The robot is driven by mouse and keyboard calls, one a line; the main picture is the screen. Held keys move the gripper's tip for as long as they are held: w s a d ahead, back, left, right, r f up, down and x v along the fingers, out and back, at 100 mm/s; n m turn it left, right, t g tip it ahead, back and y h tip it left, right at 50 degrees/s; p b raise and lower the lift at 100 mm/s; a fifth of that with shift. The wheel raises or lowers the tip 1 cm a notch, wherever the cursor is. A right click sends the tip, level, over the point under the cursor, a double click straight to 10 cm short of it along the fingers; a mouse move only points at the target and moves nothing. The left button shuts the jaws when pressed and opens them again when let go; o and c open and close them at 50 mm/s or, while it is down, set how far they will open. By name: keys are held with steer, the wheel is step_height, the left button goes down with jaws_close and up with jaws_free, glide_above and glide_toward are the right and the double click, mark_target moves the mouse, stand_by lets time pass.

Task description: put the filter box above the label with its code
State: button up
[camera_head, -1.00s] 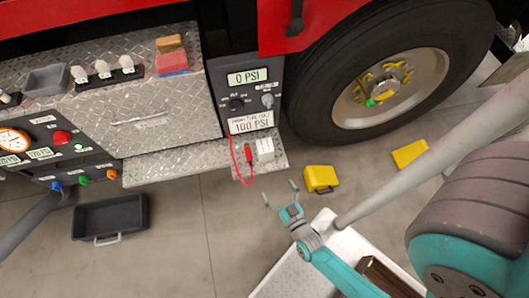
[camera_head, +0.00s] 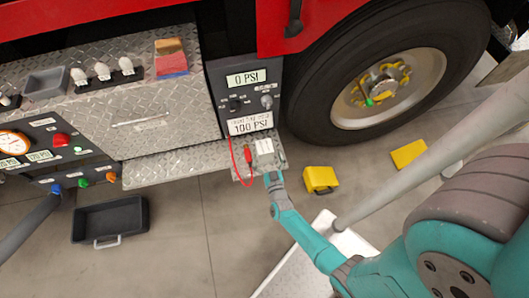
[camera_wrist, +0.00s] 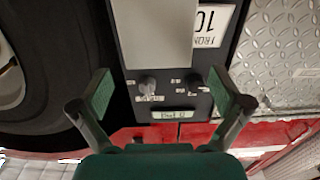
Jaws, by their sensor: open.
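I cannot make out a filter box or a label with its code for sure. An orange-brown and red block or pair of blocks (camera_head: 171,58) lies on the metal deck at the upper left in the head view. A small white tag (camera_head: 264,146) lies on the step below the gauge panel. My gripper (camera_head: 273,178) is by the step's front edge in the head view, its fingers hard to see there. In the wrist view my gripper (camera_wrist: 161,97) is open, with nothing between its fingertips. A pale flat-faced shape (camera_wrist: 157,35), not identifiable, stands ahead and covers part of a printed label (camera_wrist: 212,25).
The panel's 0 PSI display (camera_head: 247,77) and 100 PSI label (camera_head: 250,123) are above the step. A red cable (camera_head: 234,160) hangs by it. The tire (camera_head: 310,90) and yellow blocks (camera_head: 321,179) are right. A black tray (camera_head: 110,220) is on the floor.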

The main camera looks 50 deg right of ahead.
mark_target(265, 146)
steer(key=shift+f+x, duration=0.2)
steer(key=shift+x, duration=2.55)
steer(key=c, duration=1.7)
steer(key=shift+c, duration=1)
steer(key=shift+r, duration=0.15)
